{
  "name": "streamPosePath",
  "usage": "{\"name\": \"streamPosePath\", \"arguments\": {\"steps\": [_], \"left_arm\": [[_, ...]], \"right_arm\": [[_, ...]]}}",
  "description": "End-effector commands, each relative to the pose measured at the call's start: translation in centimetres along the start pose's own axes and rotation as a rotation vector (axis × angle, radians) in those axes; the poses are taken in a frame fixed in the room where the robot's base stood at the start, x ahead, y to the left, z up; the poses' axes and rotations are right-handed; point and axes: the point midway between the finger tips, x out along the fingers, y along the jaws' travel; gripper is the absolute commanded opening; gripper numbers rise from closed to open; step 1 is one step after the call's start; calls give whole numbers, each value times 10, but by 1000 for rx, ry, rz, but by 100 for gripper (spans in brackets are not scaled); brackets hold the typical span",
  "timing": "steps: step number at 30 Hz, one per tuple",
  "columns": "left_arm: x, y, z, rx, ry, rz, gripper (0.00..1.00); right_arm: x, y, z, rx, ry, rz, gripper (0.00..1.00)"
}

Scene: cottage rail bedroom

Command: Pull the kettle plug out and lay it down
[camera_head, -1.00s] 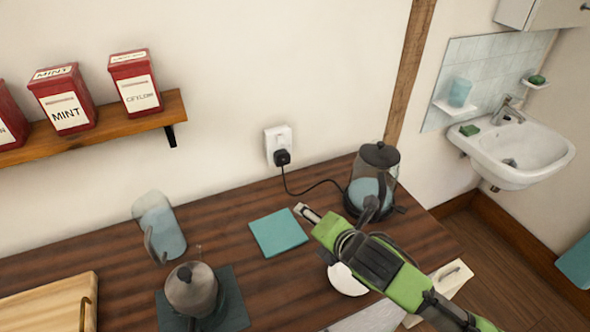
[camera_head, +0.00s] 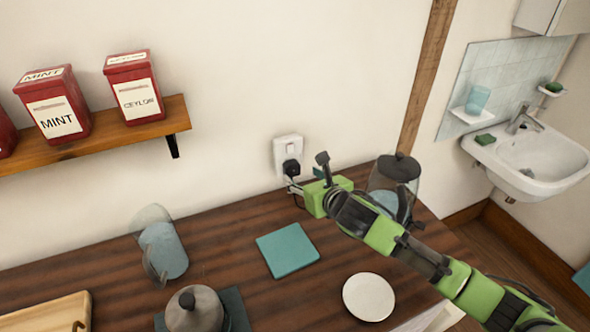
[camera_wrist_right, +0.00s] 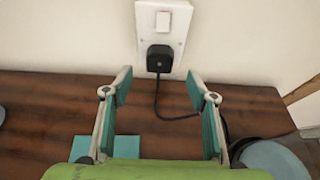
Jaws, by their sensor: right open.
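The black kettle plug (camera_head: 291,167) sits in the white wall socket (camera_head: 287,146). The plug also shows in the right wrist view (camera_wrist_right: 159,58), with its black cord running down to the table and right. The glass kettle (camera_head: 393,181) stands on the table's right end, partly hidden behind my right arm. My right gripper (camera_head: 308,178) is at the wall just below and right of the plug. In the right wrist view its fingers (camera_wrist_right: 162,85) are spread wide, with the plug ahead between them and nothing held. My left gripper is not in view.
A glass pitcher (camera_head: 162,247) and a lidded pot (camera_head: 194,311) stand at left. A shelf (camera_head: 110,132) with red tins is above left.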

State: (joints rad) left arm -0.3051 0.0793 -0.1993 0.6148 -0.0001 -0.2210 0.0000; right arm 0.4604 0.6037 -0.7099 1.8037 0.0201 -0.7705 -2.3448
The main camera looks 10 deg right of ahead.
Motion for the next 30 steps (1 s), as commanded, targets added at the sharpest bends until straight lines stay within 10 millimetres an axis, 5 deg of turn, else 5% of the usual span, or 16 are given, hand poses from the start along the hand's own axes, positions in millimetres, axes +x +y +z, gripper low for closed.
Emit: {"name": "streamPosePath", "arguments": {"steps": [12, 27, 30], "left_arm": [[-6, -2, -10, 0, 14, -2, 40], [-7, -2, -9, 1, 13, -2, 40], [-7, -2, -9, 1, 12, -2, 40]], "right_arm": [[57, 0, 0, 3, 0, 0, 53], [68, 0, 0, 1, 0, 1, 53], [68, 0, 0, 1, 0, 1, 29]]}}
